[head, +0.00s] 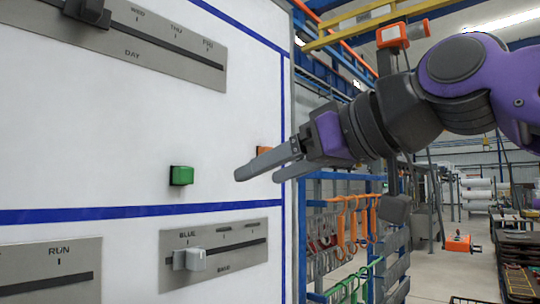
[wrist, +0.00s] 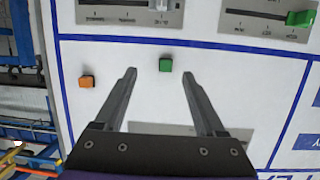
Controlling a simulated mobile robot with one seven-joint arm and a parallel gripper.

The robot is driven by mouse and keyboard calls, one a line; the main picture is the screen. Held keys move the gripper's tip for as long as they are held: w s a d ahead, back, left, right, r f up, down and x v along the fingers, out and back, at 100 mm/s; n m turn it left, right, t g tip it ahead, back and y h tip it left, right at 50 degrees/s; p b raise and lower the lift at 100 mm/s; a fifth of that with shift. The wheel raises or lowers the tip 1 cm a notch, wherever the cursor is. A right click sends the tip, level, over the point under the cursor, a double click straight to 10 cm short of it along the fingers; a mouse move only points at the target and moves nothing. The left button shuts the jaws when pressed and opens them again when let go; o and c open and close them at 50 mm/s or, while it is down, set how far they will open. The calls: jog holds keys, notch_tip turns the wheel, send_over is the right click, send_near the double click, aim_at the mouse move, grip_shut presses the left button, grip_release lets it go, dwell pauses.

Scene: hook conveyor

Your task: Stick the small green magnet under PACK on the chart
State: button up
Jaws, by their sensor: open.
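The small green magnet (head: 181,176) is a square block on the white chart (head: 90,150), just above a blue line. In the wrist view the green magnet (wrist: 165,65) lies just past the fingertips, between their lines. My gripper (head: 257,175) is open and empty, to the right of the magnet in the head view. In the wrist view its two fingers (wrist: 159,72) stand apart and point toward the chart. I cannot read the word PACK in either view.
An orange magnet (wrist: 86,81) sits on the chart beside the left finger. Slider plates marked DAY (head: 130,45), RUN (head: 50,270) and BLUE (head: 225,262) are fixed on the board. A green slider knob (wrist: 300,18) shows in the wrist view. A rack with orange hooks (head: 350,225) stands right.

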notch_tip(320, 180, up, 3)
jog(key=y, duration=0.1)
send_near(188, 176)
jog(key=shift+n, duration=0.4)
jog(key=x, duration=0.9)
jog(key=shift+a, duration=0.1)
grip_shut()
dwell(0.5)
jog(key=f+b+v, duration=0.1)
jog(key=b+v, duration=0.1)
jog(key=v, duration=0.5)
jog(key=shift+f+b, duration=0.25)
jog(key=shift+b, duration=0.05)
dwell(0.7)
dwell(0.3)
